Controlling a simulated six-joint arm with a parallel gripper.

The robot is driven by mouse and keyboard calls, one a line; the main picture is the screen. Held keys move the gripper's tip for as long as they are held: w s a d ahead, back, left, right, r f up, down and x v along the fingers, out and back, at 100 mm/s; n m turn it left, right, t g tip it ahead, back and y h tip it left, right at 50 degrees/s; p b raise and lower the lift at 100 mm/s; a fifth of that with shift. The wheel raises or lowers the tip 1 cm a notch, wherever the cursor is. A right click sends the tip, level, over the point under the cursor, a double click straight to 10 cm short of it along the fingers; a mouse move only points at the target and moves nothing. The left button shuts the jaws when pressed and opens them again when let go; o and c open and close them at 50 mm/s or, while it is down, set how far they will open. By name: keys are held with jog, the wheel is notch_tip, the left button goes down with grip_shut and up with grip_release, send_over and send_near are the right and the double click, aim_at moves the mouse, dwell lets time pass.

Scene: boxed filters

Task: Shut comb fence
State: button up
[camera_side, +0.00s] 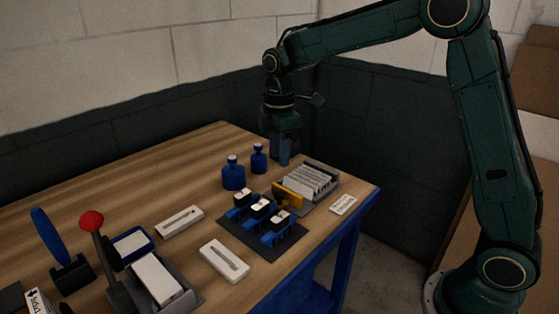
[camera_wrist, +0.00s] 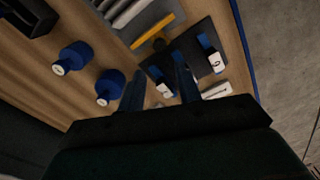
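An orange-yellow fence bar (camera_side: 287,193) stands across the near end of a grey comb rack (camera_side: 322,197) that holds several upright white plates (camera_side: 309,181). I cannot tell how far the fence stands open. In the wrist view the fence (camera_wrist: 153,31) lies beyond my fingers, beside the rack's grey edge. My gripper (camera_side: 284,158) is above the table's far side, behind the rack and to its left in the side view, apart from the fence. In the wrist view my gripper (camera_wrist: 160,82) shows two separated fingers with nothing between them.
Two blue knobbed weights (camera_side: 233,176) (camera_side: 258,160) stand left of the rack. A dark mat (camera_side: 262,242) with blue holders and white-topped blocks lies in front. White slotted plates (camera_side: 224,261), a red-knobbed lever (camera_side: 92,222) and a small label (camera_side: 343,205) are also on the table.

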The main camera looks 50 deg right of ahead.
aim_at(280, 193)
notch_tip(280, 193, down, 11)
jog(key=shift+f, duration=0.1)
dwell(0.4)
